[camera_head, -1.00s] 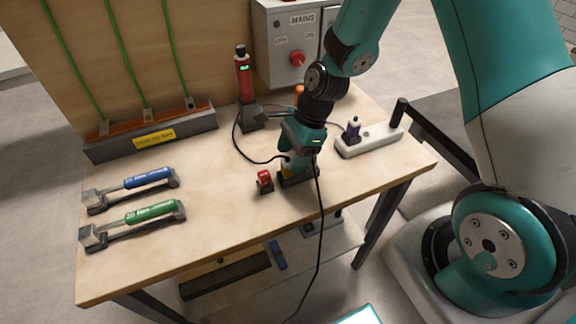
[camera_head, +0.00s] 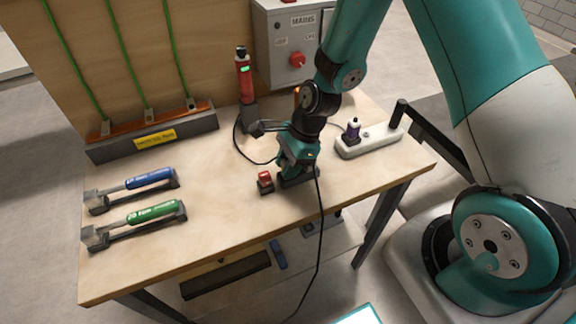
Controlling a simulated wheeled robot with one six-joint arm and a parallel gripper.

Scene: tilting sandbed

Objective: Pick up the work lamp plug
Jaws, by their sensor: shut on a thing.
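My gripper (camera_head: 298,170) is down at a low dark block (camera_head: 297,181) near the table's front edge. It is shut on a plug there, taken as the work lamp plug, which the jaws almost wholly hide. A black cable (camera_head: 252,161) runs from the base of an upright red tool with a green light (camera_head: 244,85) toward the gripper. Another black cable (camera_head: 321,230) hangs from the gripper area over the front edge. I cannot tell whether the plug still touches the block.
A small red plug-like piece (camera_head: 265,178) stands in a dark holder just left of the gripper. Blue (camera_head: 148,178) and green (camera_head: 152,212) torque wrenches lie left. A mains box (camera_head: 290,45) stands behind.

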